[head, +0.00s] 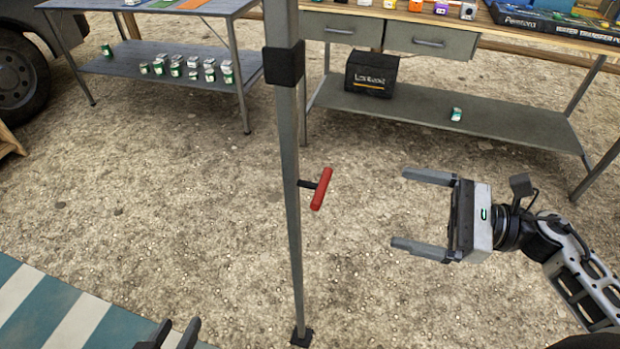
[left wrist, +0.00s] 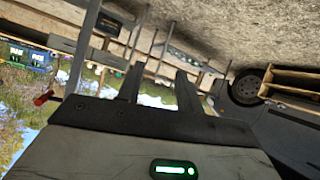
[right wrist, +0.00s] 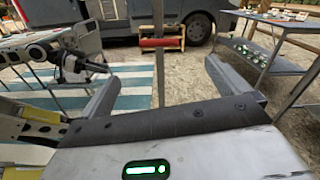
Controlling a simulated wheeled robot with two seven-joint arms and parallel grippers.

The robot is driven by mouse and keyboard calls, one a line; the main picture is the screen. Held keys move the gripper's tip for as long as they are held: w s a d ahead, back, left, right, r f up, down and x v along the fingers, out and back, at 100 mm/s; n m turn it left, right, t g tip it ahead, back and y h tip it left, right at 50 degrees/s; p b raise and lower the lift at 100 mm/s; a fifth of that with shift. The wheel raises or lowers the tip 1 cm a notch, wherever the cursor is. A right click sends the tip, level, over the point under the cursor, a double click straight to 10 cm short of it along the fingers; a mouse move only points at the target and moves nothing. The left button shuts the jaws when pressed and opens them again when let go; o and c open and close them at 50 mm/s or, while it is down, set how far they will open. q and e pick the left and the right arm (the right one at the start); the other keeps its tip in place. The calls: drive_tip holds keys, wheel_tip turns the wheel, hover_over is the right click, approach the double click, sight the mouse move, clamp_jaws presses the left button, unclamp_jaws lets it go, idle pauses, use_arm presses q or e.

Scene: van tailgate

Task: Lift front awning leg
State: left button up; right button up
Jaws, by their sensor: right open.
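The front awning leg (head: 289,150) is a grey upright post with a black collar (head: 284,66) and a dark foot (head: 301,338) on the gravel. A red handle (head: 321,188) sticks out from its right side.
A table (head: 160,62) with small cans on its lower shelf stands at the back left. A striped mat (head: 60,310) lies at front left. Gravel around the leg is clear.

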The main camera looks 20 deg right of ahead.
sight(315, 184)
drive_tip(key=p+x, duration=0.3)
drive_tip(key=x, duration=1.1)
drive_tip(key=shift+w+a+r, duration=0.1)
drive_tip(key=shift+w+a, duration=0.1)
drive_tip(key=shift+a, duration=0.1)
use_arm(q)
drive_tip(key=shift+a+r, duration=0.1)
drive_tip(key=shift+r, duration=0.6)
use_arm(e)
drive_tip(key=shift+w+a, duration=0.25)
drive_tip(key=shift+a, duration=0.2)
